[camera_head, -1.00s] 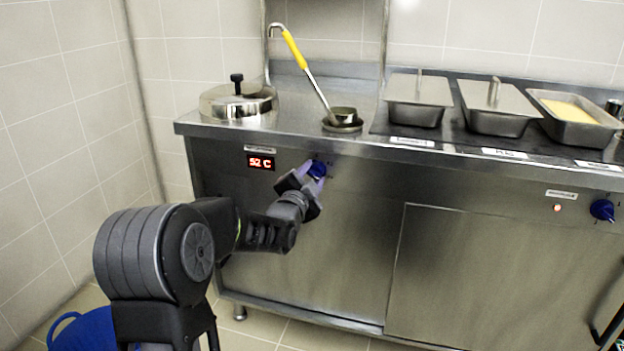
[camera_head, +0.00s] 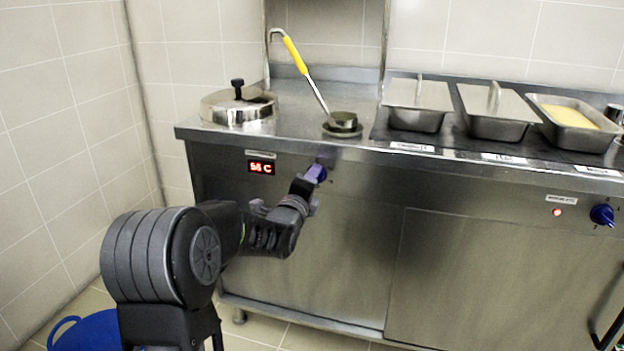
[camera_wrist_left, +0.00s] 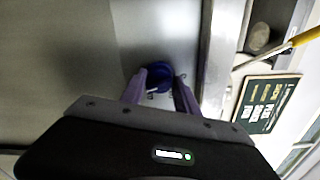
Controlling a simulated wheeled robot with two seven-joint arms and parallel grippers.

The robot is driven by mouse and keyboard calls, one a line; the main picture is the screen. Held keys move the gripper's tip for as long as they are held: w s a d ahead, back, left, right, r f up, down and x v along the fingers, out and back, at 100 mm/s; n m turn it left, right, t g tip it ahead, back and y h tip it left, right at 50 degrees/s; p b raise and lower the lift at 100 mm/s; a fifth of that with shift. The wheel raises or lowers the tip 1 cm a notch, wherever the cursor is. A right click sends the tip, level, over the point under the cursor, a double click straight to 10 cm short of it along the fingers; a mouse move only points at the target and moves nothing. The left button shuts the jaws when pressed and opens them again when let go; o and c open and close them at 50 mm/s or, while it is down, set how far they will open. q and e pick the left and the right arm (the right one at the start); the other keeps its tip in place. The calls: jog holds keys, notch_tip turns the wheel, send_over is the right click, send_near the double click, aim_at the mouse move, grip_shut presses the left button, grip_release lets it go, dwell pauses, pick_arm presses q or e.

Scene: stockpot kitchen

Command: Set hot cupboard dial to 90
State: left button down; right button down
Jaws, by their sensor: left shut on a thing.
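A blue dial (camera_head: 317,172) sits on the steel front panel, below the ladle. My left gripper (camera_head: 312,177) is at this dial, and its fingers are shut on it. In the left wrist view the blue dial (camera_wrist_left: 160,75) lies between the two purple fingertips (camera_wrist_left: 158,88). A red digital display (camera_head: 261,168) to the left of this dial ends in "C"; its digits are hard to read. Another blue dial (camera_head: 602,214) is on the far right of the front, with a small lit lamp (camera_head: 557,212) and a label beside it. My right gripper is not in view.
On the counter stand a round lidded pot (camera_head: 238,106), a ladle with a yellow handle (camera_head: 293,55), and several steel pans (camera_head: 418,104). Cupboard doors (camera_head: 500,285) fill the lower front. A blue bucket (camera_head: 88,331) is on the floor at left.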

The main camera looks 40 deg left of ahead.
pick_arm(q)
jog(key=shift+m, duration=1.3)
jog(key=c, duration=0.9)
grip_release()
jog(key=shift+s+p, duration=0.1)
jog(key=shift+p, duration=0.2)
jog(key=p+v, duration=0.1)
jog(key=v, duration=0.6)
jog(key=shift+s+d+p, duration=0.15)
jog(key=shift+s+p, duration=0.15)
jog(key=shift+p, duration=0.05)
